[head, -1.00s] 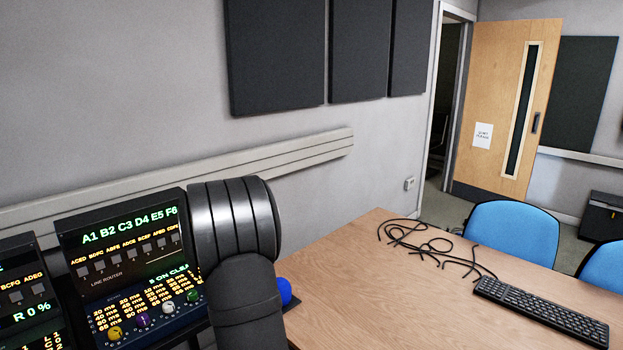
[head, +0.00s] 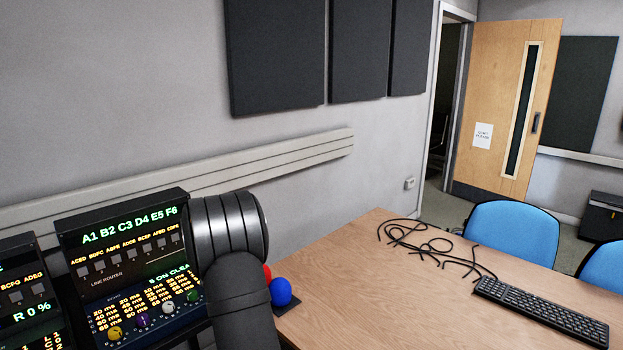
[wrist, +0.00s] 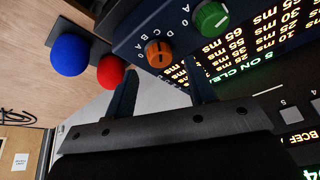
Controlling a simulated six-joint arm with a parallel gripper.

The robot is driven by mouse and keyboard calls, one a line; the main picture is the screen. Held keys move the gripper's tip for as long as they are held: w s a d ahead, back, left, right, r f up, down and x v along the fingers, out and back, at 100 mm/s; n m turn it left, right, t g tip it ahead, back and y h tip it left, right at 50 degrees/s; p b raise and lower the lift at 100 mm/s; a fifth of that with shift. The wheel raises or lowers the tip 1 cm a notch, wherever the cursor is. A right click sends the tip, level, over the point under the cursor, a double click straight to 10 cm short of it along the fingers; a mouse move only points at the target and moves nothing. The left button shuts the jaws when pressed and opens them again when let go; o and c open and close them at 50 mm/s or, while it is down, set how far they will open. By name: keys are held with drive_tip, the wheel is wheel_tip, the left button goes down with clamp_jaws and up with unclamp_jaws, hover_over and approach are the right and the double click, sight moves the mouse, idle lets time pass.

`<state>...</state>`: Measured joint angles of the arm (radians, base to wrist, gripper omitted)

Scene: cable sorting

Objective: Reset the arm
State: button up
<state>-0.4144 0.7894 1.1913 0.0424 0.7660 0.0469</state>
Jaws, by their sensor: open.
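My gripper (wrist: 162,80) shows in the wrist view with its two dark fingers apart and nothing between them. A pale grey surface shows in the gap. The control panel (wrist: 155,22), with an orange knob (wrist: 159,53) and a green knob (wrist: 211,17), lies just beyond the fingertips. A red ball (wrist: 111,71) and a blue ball (wrist: 70,55) are left of the fingers. In the head view my arm stands in front of the line router panel (head: 120,255), and my gripper is hidden there.
Black cables (head: 425,247) lie loose on the wooden table (head: 385,300), beside a black keyboard (head: 540,311). The blue ball (head: 281,291) and red ball (head: 267,272) are at the table's left edge, close to my arm. The middle of the table is clear.

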drive_tip(key=x, duration=0.3)
drive_tip(key=shift+f, duration=0.25)
drive_tip(key=shift+w+d+r+n, duration=0.1)
drive_tip(key=shift+r+n, duration=0.05)
drive_tip(key=shift+n, duration=0.35)
drive_tip(key=shift+w+n+g+y, duration=0.1)
drive_tip(key=shift+n+g+y, duration=0.35)
drive_tip(key=shift+n, duration=0.95)
drive_tip(key=shift+w+n+g+y, duration=0.1)
drive_tip(key=shift+n+g+y, duration=0.35)
drive_tip(key=shift+n, duration=0.95)
drive_tip(key=v, duration=1.2)
drive_tip(key=x, duration=1.1)
drive_tip(key=shift+f, duration=0.5)
drive_tip(key=shift+m+t+h, duration=0.3)
drive_tip(key=shift+m+t, duration=0.1)
drive_tip(key=shift+m, duration=0.9)
